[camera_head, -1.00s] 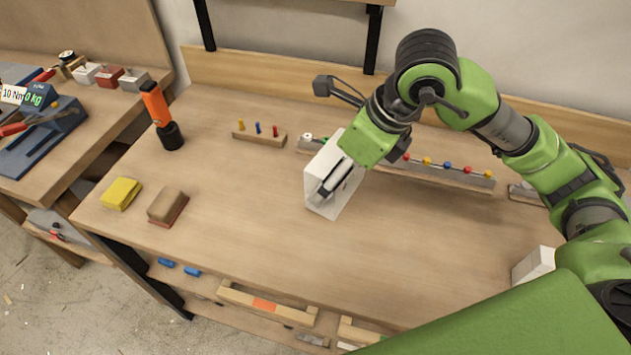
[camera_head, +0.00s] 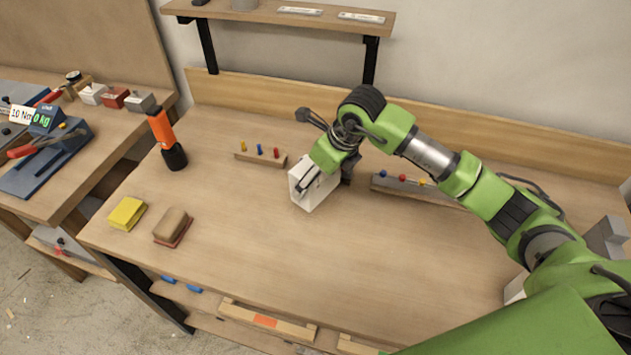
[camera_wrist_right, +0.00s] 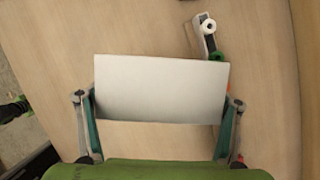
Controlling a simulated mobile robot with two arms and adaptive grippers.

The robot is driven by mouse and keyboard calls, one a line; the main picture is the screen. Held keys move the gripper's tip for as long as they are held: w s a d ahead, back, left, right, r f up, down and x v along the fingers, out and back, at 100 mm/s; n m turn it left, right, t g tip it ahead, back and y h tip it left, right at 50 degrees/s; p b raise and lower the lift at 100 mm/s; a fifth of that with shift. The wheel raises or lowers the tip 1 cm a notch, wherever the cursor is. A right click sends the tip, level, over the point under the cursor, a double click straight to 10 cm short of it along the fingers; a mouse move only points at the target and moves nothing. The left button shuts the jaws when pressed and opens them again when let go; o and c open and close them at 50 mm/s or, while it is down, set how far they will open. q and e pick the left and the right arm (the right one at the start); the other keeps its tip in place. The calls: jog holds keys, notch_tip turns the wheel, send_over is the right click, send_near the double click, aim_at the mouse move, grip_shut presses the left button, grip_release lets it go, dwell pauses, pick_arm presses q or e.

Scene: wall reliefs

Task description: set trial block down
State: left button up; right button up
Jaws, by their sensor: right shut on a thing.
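The white trial block (camera_head: 303,193) is over the left-middle part of the workbench (camera_head: 250,240). My right gripper (camera_head: 318,178) is shut on it from above. In the right wrist view the block (camera_wrist_right: 160,88) spans the space between the two fingers of my right gripper (camera_wrist_right: 158,112). The block looks low, at or just above the bench top; I cannot tell whether it touches. Its underside is hidden.
A peg strip (camera_head: 260,155) stands just left behind the block, and a rail with coloured balls (camera_head: 410,184) lies to the right behind it. An orange-black tool (camera_head: 167,140), yellow sponge (camera_head: 127,213) and brown block (camera_head: 172,226) stand left. The front middle is clear.

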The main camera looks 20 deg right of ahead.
jog(key=shift+w+f, duration=0.25)
notch_tip(320, 180, down, 2)
jog(key=shift+f+p, duration=0.1)
jog(key=shift+p, duration=0.75)
jog(key=shift+f, duration=0.5)
jog(key=shift+w+f, duration=0.1)
jog(key=shift+f, duration=0.05)
jog(key=o, duration=1.7)
